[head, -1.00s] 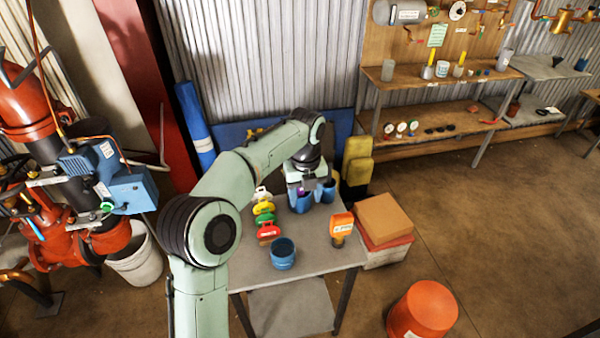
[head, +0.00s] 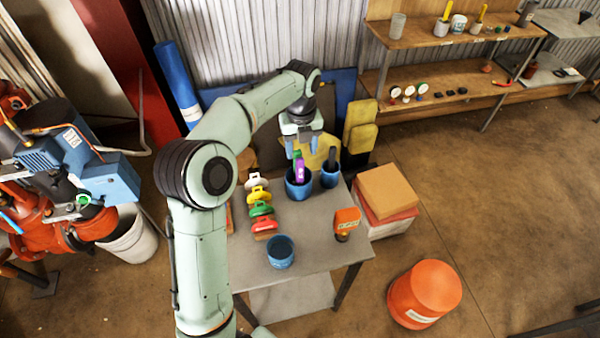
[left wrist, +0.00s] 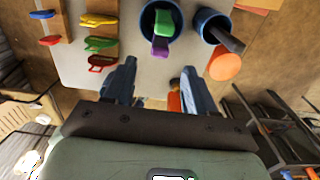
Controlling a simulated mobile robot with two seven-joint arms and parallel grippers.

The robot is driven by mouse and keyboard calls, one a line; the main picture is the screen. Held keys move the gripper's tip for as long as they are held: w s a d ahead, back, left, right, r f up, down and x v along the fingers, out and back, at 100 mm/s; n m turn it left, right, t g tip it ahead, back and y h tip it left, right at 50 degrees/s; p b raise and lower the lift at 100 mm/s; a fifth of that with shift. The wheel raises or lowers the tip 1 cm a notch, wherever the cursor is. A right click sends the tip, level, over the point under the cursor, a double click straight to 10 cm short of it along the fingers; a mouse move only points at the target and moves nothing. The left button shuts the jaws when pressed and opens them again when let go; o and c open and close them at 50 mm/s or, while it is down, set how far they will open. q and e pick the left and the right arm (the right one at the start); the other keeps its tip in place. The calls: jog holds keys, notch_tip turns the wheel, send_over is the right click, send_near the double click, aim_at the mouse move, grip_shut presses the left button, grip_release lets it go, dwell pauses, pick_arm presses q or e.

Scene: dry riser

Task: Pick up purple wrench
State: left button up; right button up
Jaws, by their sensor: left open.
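The purple wrench (head: 301,171) stands upright in a blue cup (head: 298,190) at the back of the grey table, beside a green tool (head: 296,157). In the left wrist view the purple wrench (left wrist: 160,46) and the green tool (left wrist: 163,20) show in the cup (left wrist: 148,18), beyond the fingertips. My left gripper (head: 301,146) is open and empty, pointing down above this cup. Its two fingers (left wrist: 158,70) are spread in the wrist view, with the purple wrench lying roughly between their lines. My right gripper is not in view.
A second blue cup (head: 330,179) with a dark tool stands close on the right. Several coloured handled pieces (head: 260,209) are lined up left of the cups. Another blue cup (head: 281,258) and an orange item (head: 347,219) stand nearer the front. Bare grey tabletop (head: 313,250) lies between.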

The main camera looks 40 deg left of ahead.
aim_at(300, 160)
pick_arm(q)
notch_tip(300, 160, down, 3)
jog(key=shift+s+f, duration=0.15)
jog(key=shift+w+a+f, duration=0.1)
jog(key=shift+w+f, duration=0.1)
jog(key=shift+f, duration=0.7)
jog(key=f, duration=0.2)
jog(key=f+b, duration=0.1)
jog(key=f, duration=0.1)
jog(key=shift+w+a+f, duration=0.1)
jog(key=shift+a+f, duration=0.1)
jog(key=c, duration=1)
grip_shut()
jog(key=shift+r, duration=0.2)
